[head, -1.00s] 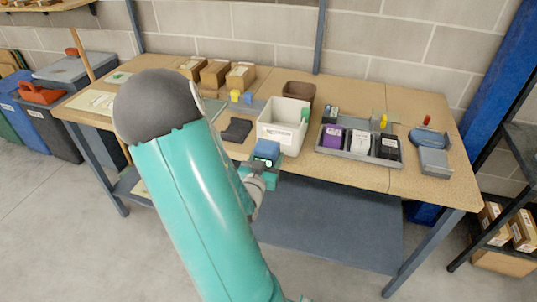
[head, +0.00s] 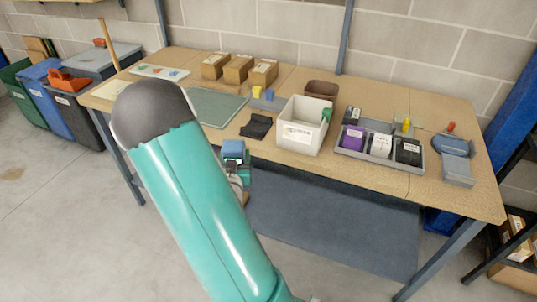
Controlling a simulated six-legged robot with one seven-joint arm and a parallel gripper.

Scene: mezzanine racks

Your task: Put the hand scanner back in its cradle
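My gripper (head: 234,166) is low in front of the bench's front edge, partly hidden behind my teal arm. It appears shut on a blue, blocky thing that I take for the hand scanner (head: 233,149); the fingertips are too small to see clearly. A dark, low, angled stand that looks like the cradle (head: 257,126) is on the bench near the front edge, left of the white bin. It looks empty. The held scanner is in front of the cradle and to its left, apart from it.
Right of the cradle stand a white bin (head: 300,138) and a grey tray (head: 375,158) with purple, white and black boxes. A blue-grey device (head: 456,160) is at the right end. A green mat (head: 215,107) lies left; cardboard boxes (head: 238,68) stand behind.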

